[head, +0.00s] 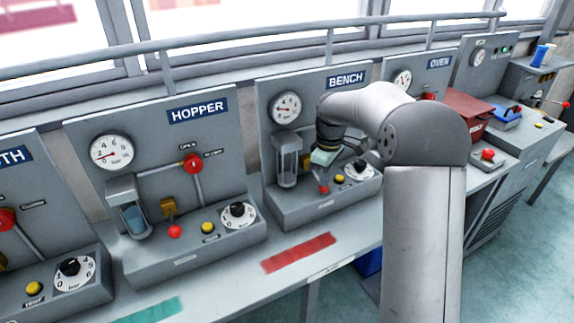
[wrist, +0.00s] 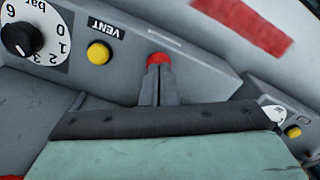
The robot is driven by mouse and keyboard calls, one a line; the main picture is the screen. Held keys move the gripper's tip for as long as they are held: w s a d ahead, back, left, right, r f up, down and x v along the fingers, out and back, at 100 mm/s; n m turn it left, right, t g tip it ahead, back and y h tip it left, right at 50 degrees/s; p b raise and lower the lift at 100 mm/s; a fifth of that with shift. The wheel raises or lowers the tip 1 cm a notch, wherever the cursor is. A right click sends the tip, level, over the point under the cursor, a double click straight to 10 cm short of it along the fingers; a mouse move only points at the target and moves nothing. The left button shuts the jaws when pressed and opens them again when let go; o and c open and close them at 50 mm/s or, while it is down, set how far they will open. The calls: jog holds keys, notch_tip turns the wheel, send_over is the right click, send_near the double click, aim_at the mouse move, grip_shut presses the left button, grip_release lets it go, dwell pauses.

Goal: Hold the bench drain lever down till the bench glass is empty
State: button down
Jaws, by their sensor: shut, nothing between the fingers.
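The bench station (head: 345,88) stands in the middle of the head view. Its drain lever's red knob (head: 323,189) is low on the front, left of the yellow vent button (head: 339,178). The bench glass (head: 288,160) hangs under the gauge (head: 286,108); I make out no blue liquid in it, though it is small here. My gripper (wrist: 158,72) is shut and empty, its fingertips right at the red knob (wrist: 160,58) in the wrist view. They seem to touch or overlap it; the lever's arm is hidden, and I cannot tell how far down it is.
The vent button (wrist: 98,52) and pressure dial (wrist: 22,38) sit close beside the fingers. The hopper station (head: 198,110), with blue liquid in its glass (head: 133,218), is to the left. A red strip (head: 298,252) marks the clear bench front. A dark red box (head: 466,112) is at right.

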jog(key=shift+r, duration=0.1)
notch_tip(320, 180, up, 7)
jog(key=p, duration=0.5)
dwell(0.3)
jog(key=s+d+r+b, duration=0.1)
jog(key=s+d, duration=0.3)
jog(key=s, duration=0.5)
jog(key=shift+r, duration=0.9)
jog(key=shift+s, duration=0.1)
